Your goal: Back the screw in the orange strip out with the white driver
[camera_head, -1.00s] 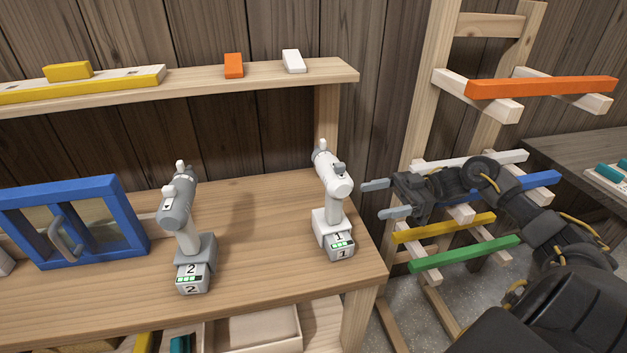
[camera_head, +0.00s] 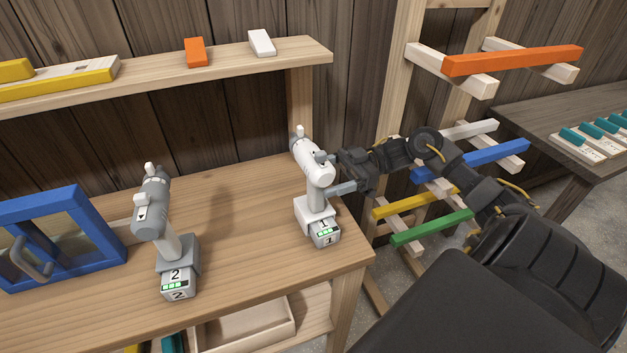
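The white driver (camera_head: 313,168) stands upright on its battery base marked 1, near the right end of the workbench. My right gripper (camera_head: 331,174) is at the driver's right side with its fingers apart. One fingertip is by the driver's head and the other by its handle. I cannot tell whether they touch it. The orange strip (camera_head: 515,60) lies across the top pegs of the wooden rack at the right. No screw can be made out in it. My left gripper is out of view.
A grey driver (camera_head: 153,205) marked 2 stands left of the white one. A blue-framed window (camera_head: 105,235) is at the left. The shelf (camera_head: 225,60) above carries orange, white and yellow pieces. Blue, yellow and green strips hang on the rack's lower pegs. The bench between the drivers is clear.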

